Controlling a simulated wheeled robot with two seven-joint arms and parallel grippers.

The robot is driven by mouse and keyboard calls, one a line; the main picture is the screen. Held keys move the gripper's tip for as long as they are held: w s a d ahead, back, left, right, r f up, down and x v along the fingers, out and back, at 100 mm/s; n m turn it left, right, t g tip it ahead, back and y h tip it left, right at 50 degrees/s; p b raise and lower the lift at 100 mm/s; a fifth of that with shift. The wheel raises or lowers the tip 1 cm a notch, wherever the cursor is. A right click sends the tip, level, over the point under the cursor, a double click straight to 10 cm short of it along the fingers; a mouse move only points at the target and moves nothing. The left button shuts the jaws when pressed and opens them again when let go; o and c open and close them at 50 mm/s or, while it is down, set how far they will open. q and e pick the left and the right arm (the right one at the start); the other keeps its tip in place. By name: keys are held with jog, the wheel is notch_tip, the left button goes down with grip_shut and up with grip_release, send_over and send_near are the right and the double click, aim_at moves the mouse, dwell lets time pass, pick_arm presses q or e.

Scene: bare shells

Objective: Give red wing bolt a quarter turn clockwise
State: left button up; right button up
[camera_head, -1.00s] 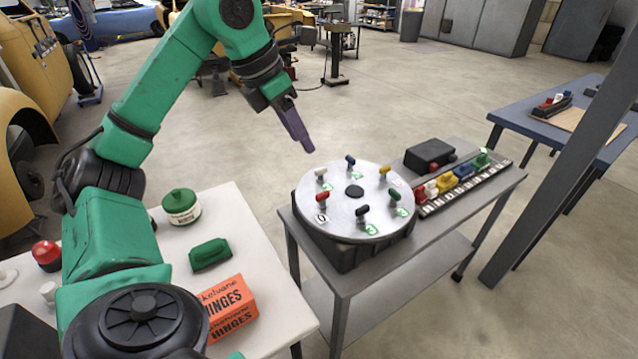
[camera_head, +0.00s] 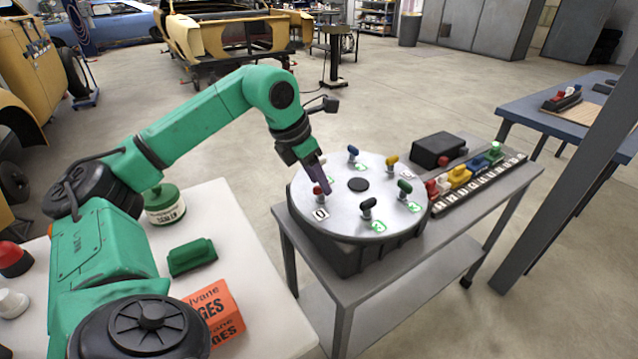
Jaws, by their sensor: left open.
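The red wing bolt (camera_head: 318,192) stands near the front left of the round silver plate (camera_head: 340,225). It is partly covered by my left gripper. A small white label (camera_head: 320,214) with a dark mark lies in front of the bolt. My left gripper (camera_head: 325,187) points down at the bolt with its purple fingers, its tips at or just above the bolt's head. The jaws are open; whether the fingers straddle the bolt or touch it cannot be told from this angle. My right gripper is out of view.
Blue (camera_head: 353,151), yellow (camera_head: 391,161), green (camera_head: 404,187) and black (camera_head: 368,205) wing bolts stand around the plate. A white one is mostly hidden behind my gripper. A black box (camera_head: 438,149) and a strip of coloured pieces (camera_head: 480,180) lie to the right.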

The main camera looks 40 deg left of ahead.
pick_arm(q)
jog(key=shift+w+f, duration=0.15)
jog(key=shift+f, duration=0.25)
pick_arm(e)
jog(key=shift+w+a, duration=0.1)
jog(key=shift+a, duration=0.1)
pick_arm(q)
jog(key=shift+c, duration=0.3)
grip_shut()
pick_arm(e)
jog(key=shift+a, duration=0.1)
pick_arm(q)
jog(key=shift+m, duration=0.3)
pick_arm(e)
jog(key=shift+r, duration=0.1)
